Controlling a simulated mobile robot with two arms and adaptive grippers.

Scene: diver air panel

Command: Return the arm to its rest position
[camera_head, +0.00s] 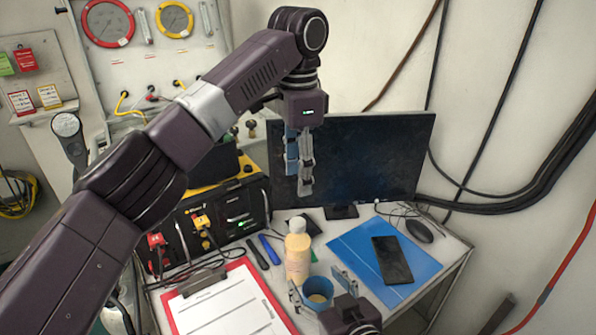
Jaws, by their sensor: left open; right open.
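My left arm reaches in from the left and rises across the view. My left gripper (304,175) hangs fingers down in front of the dark monitor (385,150), above the desk. It is open, seen nearly edge-on, and nothing shows between its fingers. My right gripper (317,284) is low at the bottom of the view, over the front of the desk. I cannot tell whether the fingers touch the cup.
A capped bottle (298,252) stands beside the cup. A red clipboard (264,299) lies left, and a blue folder (350,245) with a black phone (392,260) lies right. A mouse (419,231) is at the right. A gauge panel (152,55) and cables line the walls.

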